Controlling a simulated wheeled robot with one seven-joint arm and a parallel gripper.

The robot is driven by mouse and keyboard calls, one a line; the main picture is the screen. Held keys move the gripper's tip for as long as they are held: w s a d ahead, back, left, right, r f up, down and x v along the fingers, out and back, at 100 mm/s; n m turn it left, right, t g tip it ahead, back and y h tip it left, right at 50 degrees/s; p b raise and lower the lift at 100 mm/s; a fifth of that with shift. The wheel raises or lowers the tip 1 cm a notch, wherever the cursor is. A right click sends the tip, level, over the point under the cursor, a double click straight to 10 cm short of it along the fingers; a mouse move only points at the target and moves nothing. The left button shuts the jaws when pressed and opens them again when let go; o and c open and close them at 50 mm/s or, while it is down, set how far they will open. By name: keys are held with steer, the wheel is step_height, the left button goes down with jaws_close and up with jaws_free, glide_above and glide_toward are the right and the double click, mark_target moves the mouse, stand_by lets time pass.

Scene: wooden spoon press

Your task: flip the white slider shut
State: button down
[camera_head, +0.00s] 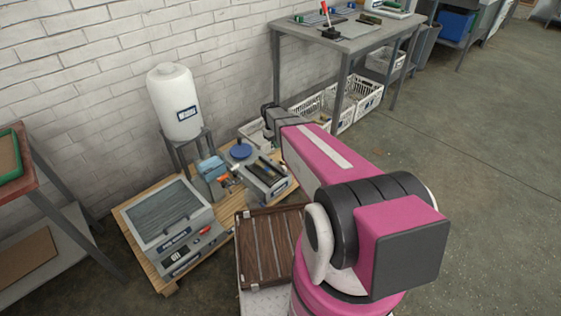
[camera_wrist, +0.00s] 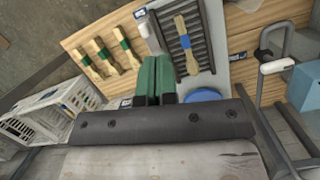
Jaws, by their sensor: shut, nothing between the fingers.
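My gripper (camera_wrist: 155,78) shows in the wrist view as two green fingers pressed together, with nothing between them. Its tips are over the lower left part of a grey press with a dark slatted bed (camera_wrist: 196,40). A wooden spoon with a blue band (camera_wrist: 187,50) lies on that bed. A white-ended handle (camera_wrist: 277,66) on a grey frame is to the right of the press; I cannot tell whether it is the white slider. In the head view, the press (camera_head: 265,175) stands on a wooden pallet, partly behind my arm.
Several green-banded spoons (camera_wrist: 103,58) lie left of the press. A blue round knob (camera_wrist: 203,95) is below it. A larger machine with a dark glass lid (camera_head: 166,210) and a white tank (camera_head: 173,102) stand nearby. White crates (camera_head: 355,98) sit under a table. Floor on the right is clear.

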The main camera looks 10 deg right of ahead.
mark_target(283, 166)
steer(key=w+a+f+n+g+h, duration=0.1)
steer(key=w+f+n, duration=0.1)
steer(key=w+f, duration=0.85)
steer(key=x, duration=0.4)
steer(key=w+x, duration=0.1)
steer(key=x, duration=0.2)
steer(key=shift+f, duration=0.2)
steer(key=s+d, duration=0.1)
steer(key=s, duration=0.1)
steer(key=shift+s+d+f, duration=0.25)
steer(key=shift+s+d, duration=0.45)
steer(key=shift+s, duration=0.1)
steer(key=shift+s+d, duration=0.6)
steer(key=shift+s, duration=0.25)
steer(key=v, duration=1.1)
steer(key=s+r+m+t+y, duration=0.1)
steer(key=s+r+m, duration=0.2)
steer(key=s+r, duration=0.7)
steer(key=s+d+r+m+t+y, duration=0.1)
steer(key=s+r+m+t, duration=0.1)
steer(key=s+r, duration=0.9)
steer(key=s+m, duration=0.1)
steer(key=s, duration=0.6)
steer(key=shift+s, duration=0.3)
